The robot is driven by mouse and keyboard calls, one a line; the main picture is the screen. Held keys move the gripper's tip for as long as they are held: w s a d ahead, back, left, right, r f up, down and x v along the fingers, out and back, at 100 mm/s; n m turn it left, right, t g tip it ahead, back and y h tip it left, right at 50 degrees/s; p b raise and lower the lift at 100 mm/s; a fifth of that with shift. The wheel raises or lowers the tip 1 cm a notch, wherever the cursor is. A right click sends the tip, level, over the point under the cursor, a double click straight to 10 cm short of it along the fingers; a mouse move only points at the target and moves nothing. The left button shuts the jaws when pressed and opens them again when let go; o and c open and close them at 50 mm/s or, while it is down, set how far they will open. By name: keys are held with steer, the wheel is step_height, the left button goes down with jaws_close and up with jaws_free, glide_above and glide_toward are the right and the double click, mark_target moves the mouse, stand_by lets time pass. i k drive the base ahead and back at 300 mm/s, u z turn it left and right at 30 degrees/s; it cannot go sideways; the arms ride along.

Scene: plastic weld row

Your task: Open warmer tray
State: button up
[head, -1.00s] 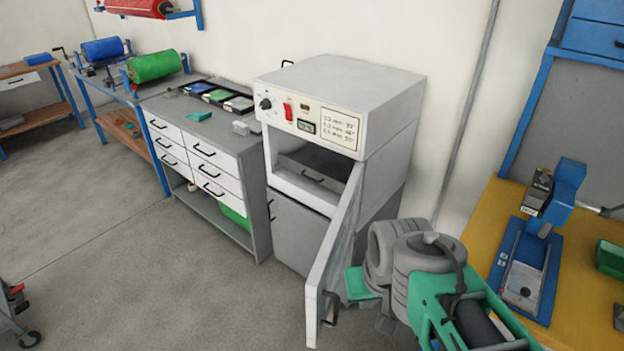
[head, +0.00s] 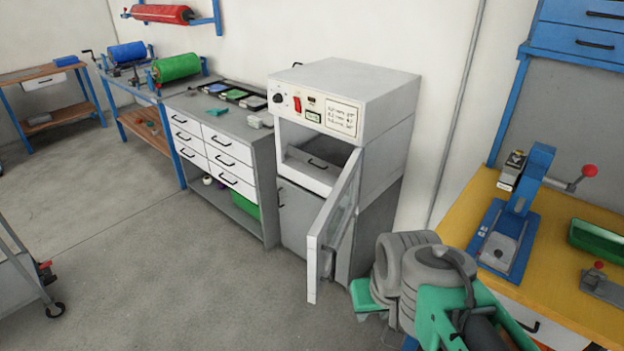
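The warmer (head: 340,85) is a pale grey cabinet with a knob, a red switch and a small display on its upper panel. Its door (head: 333,232) stands swung open toward the front right, with a dark handle near its free edge. Inside the open chamber sits the tray (head: 308,175), with a pale front and a small dark handle. The tray appears to be inside the chamber; its right side is partly hidden by the door. My grey and green arm is at the lower right, in front and to the right of the door. My gripper cannot be made out.
A drawer bench (head: 236,143) stands left of the warmer, with several small trays on top. A yellow-topped bench (head: 555,275) with a blue press (head: 512,215) is on the right. Open floor (head: 170,270) lies in front and to the left.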

mark_target(330, 154)
steer(key=u, duration=0.65)
steer(key=i, duration=0.9)
steer(key=u, duration=0.8)
steer(key=i, duration=1.35)
steer(key=z, duration=0.5)
steer(key=i, duration=0.9)
steer(key=z, duration=0.35)
